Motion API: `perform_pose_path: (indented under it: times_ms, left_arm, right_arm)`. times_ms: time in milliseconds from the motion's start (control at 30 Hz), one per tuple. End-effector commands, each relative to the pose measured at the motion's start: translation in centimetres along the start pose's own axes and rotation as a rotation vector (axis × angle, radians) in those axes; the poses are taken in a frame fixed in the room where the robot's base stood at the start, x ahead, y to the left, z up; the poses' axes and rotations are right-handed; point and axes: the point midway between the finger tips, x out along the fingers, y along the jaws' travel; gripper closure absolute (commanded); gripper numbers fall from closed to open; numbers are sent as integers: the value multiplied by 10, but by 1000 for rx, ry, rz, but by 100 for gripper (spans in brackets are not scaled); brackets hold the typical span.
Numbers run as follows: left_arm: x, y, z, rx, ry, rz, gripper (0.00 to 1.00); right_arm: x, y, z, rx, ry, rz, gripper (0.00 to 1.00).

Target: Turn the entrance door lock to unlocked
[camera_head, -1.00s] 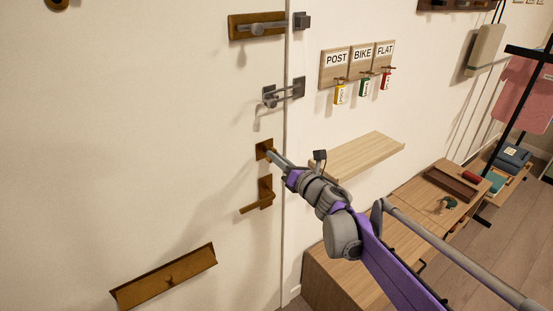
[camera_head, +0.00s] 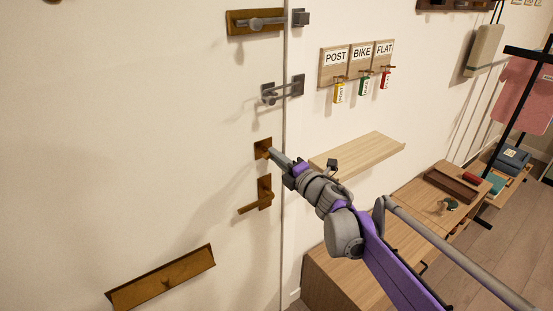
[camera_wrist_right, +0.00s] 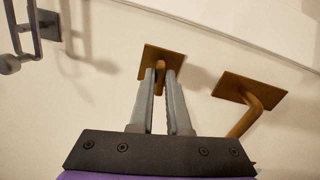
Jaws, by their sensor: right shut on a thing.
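The entrance door (camera_head: 130,130) is a cream panel on the left. Its lock is a brass plate (camera_head: 262,148) with a small thumb-turn, above the brass lever handle (camera_head: 265,194). My right gripper (camera_head: 271,153) reaches in from the lower right and its fingertips are at the lock. In the right wrist view the two fingers of my right gripper (camera_wrist_right: 161,80) are shut on the brass thumb-turn (camera_wrist_right: 160,72), in front of its plate (camera_wrist_right: 165,59). The lever handle shows to the right there (camera_wrist_right: 250,92). My left gripper is out of view.
Above the lock are a grey swing-bar latch (camera_head: 283,90) and a slide bolt (camera_head: 268,23). A brass letter flap (camera_head: 163,278) is low on the door. To the right are key hooks with tags (camera_head: 363,85), a wooden shelf (camera_head: 358,155) and a wooden bench (camera_head: 375,240).

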Motion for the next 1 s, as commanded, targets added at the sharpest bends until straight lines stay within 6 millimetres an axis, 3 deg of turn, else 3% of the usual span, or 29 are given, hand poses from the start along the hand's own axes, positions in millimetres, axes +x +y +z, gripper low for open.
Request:
perform_pose_path:
  times_ms: [400, 933, 967, 1000]
  left_arm:
    - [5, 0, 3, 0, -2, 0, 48]
    - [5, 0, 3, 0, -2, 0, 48]
    - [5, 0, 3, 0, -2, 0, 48]
    - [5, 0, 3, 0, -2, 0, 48]
  right_arm:
    - [0, -2, -1, 178, 2, -1, 100]
    - [0, -2, -1, 201, 2, -1, 100]
    - [0, -2, -1, 201, 2, -1, 83]
    - [0, -2, -1, 201, 2, -1, 76]
